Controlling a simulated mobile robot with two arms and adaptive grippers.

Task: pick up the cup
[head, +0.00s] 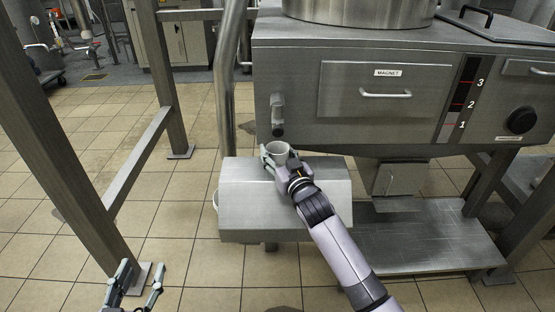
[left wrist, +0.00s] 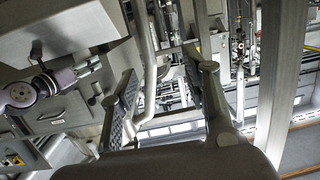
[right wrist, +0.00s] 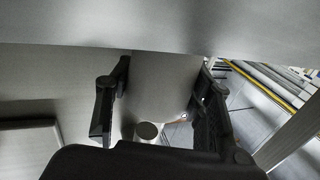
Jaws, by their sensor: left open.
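The cup (head: 278,150) is pale grey with a round open rim, upright at the top of a metal box-like step below the mixer's front panel. My right gripper (head: 281,162) has a finger on each side of it. In the right wrist view the cup's smooth grey wall (right wrist: 165,85) fills the gap between the fingertips of the right gripper (right wrist: 165,75), which appear to touch it. Whether its base rests on the step is hidden. My left gripper (head: 136,285) is open and empty, low over the tiled floor; its spread fingers also show in the left wrist view (left wrist: 168,95).
The mixer's steel housing (head: 290,75), with a drawer labelled MAGNET (head: 385,90) and a black knob (head: 521,120), rises behind the cup. A small valve (head: 278,112) hangs just above the cup. Metal posts (head: 75,150) stand at left. A low metal platform (head: 425,235) lies at right.

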